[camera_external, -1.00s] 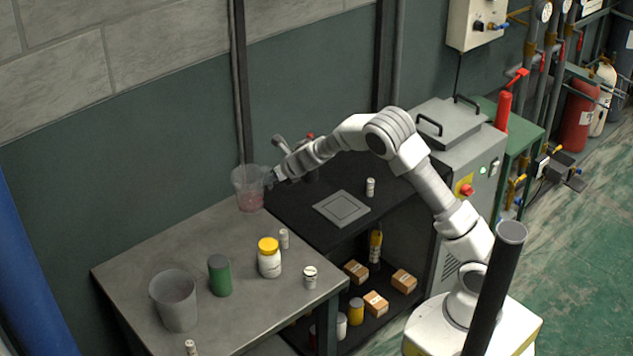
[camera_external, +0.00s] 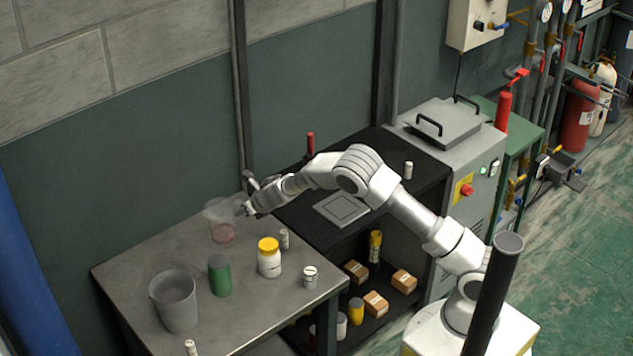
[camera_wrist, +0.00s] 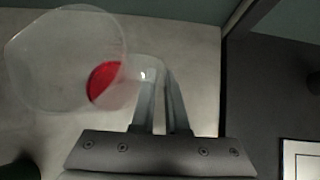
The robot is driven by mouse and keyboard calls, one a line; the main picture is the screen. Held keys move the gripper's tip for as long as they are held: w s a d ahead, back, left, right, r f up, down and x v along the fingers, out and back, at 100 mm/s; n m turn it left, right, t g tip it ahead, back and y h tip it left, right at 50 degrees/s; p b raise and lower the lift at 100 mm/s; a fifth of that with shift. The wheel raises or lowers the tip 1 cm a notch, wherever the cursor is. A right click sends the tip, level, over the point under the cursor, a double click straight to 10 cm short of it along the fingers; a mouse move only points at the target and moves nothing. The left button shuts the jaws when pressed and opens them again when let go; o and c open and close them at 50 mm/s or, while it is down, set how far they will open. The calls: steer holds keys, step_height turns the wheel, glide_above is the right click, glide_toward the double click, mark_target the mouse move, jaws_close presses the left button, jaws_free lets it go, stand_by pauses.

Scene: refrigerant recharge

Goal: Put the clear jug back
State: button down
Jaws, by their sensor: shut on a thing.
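The clear jug (camera_external: 222,222) has some red liquid in its bottom and is over the back part of the grey table (camera_external: 190,240). My gripper (camera_external: 244,209) is shut on the jug's handle, at the jug's right side. In the wrist view the jug (camera_wrist: 60,60) is at the upper left, and its handle goes between the fingers of my gripper (camera_wrist: 163,90). The red liquid shows at its bottom. I cannot tell whether the jug's base touches the table.
On the table stand a grey bucket (camera_external: 175,302), a green can (camera_external: 219,277), a white bottle with yellow lid (camera_external: 269,258) and several small white containers. The dark bench (camera_external: 300,212) with a grey square plate (camera_external: 341,209) is to the right. The table's back left is clear.

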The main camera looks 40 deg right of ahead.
steer(key=shift+f, duration=0.1)
steer(key=shift+f, duration=0.15)
steer(key=c, duration=0.9)
jaws_free()
